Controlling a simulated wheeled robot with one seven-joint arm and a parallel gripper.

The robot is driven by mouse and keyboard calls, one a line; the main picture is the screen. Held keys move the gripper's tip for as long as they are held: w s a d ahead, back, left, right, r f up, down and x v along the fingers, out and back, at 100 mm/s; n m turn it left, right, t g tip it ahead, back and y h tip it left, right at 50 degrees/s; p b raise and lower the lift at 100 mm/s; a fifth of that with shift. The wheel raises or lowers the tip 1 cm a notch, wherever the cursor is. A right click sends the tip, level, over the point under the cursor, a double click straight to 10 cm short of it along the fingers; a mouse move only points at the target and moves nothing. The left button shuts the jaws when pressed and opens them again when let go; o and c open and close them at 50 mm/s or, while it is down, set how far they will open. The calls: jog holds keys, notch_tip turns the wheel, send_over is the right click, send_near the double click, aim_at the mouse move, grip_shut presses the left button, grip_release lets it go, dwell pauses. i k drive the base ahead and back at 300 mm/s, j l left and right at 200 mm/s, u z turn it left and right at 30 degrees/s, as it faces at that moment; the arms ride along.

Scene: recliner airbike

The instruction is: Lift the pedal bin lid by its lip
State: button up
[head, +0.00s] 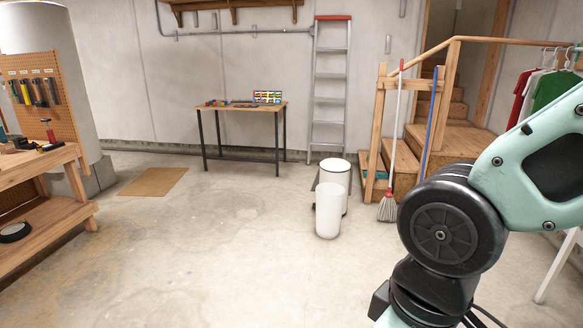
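Two white cylinders stand upright on the floor near the middle of the head view, one partly in front of the other. The rear one, which looks like the pedal bin (346,183), has a pale round top, the lid (335,164), with a dark rim around it. The front white cylinder (327,217) hides much of its body. The lid looks down on the bin. I cannot make out its lip or a pedal clearly. My gripper is out of view; only part of my arm shows at the right.
A stepladder (330,85) leans on the wall behind the bins. A small table (245,109) is behind left, and a workbench (35,165) at far left. The floor in front is clear.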

aim_at(330, 165)
jog(key=i, duration=3.8)
jog(key=i+u, duration=0.2)
jog(key=i, duration=0.45)
jog(key=i+l+u, duration=0.15)
jog(key=i, duration=0.45)
jog(key=l, duration=0.1)
